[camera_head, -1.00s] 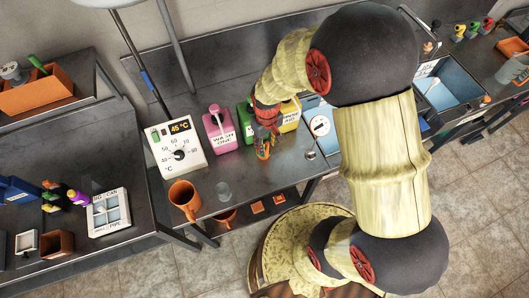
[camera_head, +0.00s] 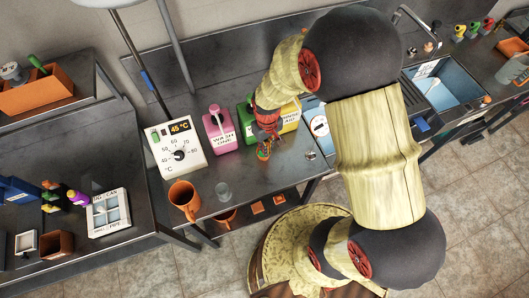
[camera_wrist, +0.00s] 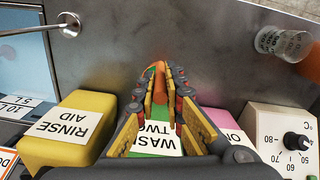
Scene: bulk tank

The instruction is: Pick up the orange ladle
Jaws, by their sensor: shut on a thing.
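My gripper (camera_wrist: 161,82) has its fingertips closed around a narrow orange piece (camera_wrist: 160,72) in the wrist view. It looks like part of the orange ladle, but the rest of the ladle is hidden by the fingers. In the head view my gripper (camera_head: 264,152) is over the front part of the steel bench, just in front of the green jug (camera_head: 244,119). A little orange shows at its tips there. I cannot tell whether the held piece touches the bench.
Pink (camera_head: 219,130), green and yellow (camera_head: 290,117) jugs stand close behind my gripper. A temperature box (camera_head: 174,146), an orange jug (camera_head: 184,199) and a clear beaker (camera_head: 223,191) are to the left. A shiny metal piece (camera_wrist: 68,30) lies near the yellow jug. A sink (camera_head: 450,82) is at right.

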